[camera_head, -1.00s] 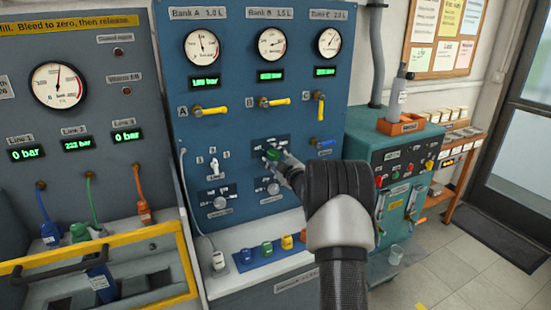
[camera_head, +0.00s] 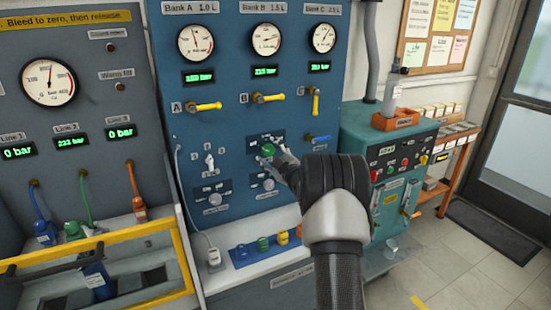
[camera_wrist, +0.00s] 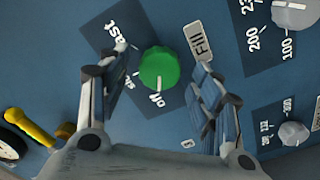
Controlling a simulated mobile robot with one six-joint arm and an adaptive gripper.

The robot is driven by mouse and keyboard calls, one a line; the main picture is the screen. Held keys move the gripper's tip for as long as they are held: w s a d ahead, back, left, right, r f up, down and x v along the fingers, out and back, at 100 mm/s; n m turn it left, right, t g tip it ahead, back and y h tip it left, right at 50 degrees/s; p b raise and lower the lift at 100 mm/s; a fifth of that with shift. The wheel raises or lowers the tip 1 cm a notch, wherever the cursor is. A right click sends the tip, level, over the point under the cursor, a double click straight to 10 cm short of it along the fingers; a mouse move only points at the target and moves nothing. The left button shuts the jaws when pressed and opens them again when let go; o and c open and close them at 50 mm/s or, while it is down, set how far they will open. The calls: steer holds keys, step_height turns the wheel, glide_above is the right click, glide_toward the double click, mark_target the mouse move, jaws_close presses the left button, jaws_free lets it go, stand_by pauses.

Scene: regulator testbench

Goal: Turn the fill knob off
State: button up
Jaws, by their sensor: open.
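The green fill knob (camera_wrist: 158,68) is on the blue panel, next to a white "Fill" label (camera_wrist: 198,40). In the head view the knob (camera_head: 267,150) shows just left of my gripper's tip. My gripper (camera_wrist: 159,62) is open, with one finger on each side of the knob and blue panel showing between the fingers and the knob. It also shows in the head view (camera_head: 284,158), partly hidden by my wrist.
Yellow valve handles (camera_head: 205,106) stand above the knob under three gauges. Smaller grey knobs (camera_head: 268,184) sit below it. A ledge with coloured blocks (camera_head: 263,244) juts out at the bottom. A teal bench (camera_head: 362,140) stands to the right.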

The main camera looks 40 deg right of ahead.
steer(key=v, duration=1.1)
steer(key=shift+s+a, duration=0.2)
steer(key=shift+s, duration=0.1)
steer(key=shift+r, duration=0.1)
